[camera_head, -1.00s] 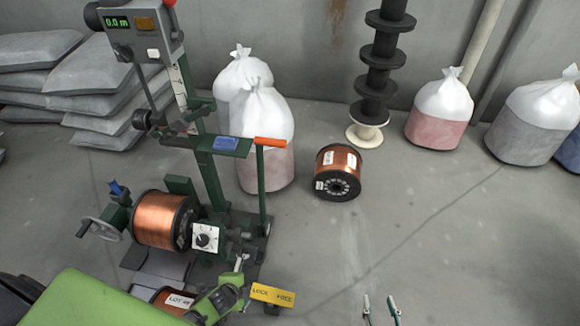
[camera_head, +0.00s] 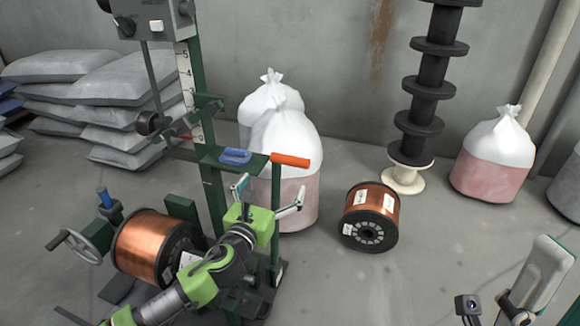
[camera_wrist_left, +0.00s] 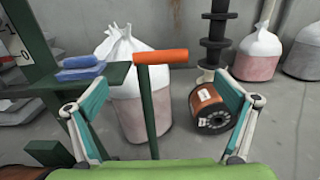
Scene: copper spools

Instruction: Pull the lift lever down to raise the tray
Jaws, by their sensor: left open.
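The lever is a green upright post with an orange handle (camera_head: 290,160) across its top, at the right side of the green winding stand. In the left wrist view the orange handle (camera_wrist_left: 160,56) lies ahead, with its post between the fingers' directions. My left gripper (camera_head: 270,190) is open, just below the handle in the head view, its two teal-padded fingers spread and empty. I see no contact with the handle. A flat green shelf (camera_head: 210,156), perhaps the tray, carries a blue object (camera_head: 235,156). Parts of my right gripper (camera_head: 508,295) show at the lower right, cut off.
A copper spool (camera_head: 152,245) with a crank is mounted on the stand. Another spool (camera_head: 370,216) stands on the floor to the right. White-topped sacks (camera_head: 285,150), a black reel stack (camera_head: 425,95) and grey bags (camera_head: 95,90) line the wall.

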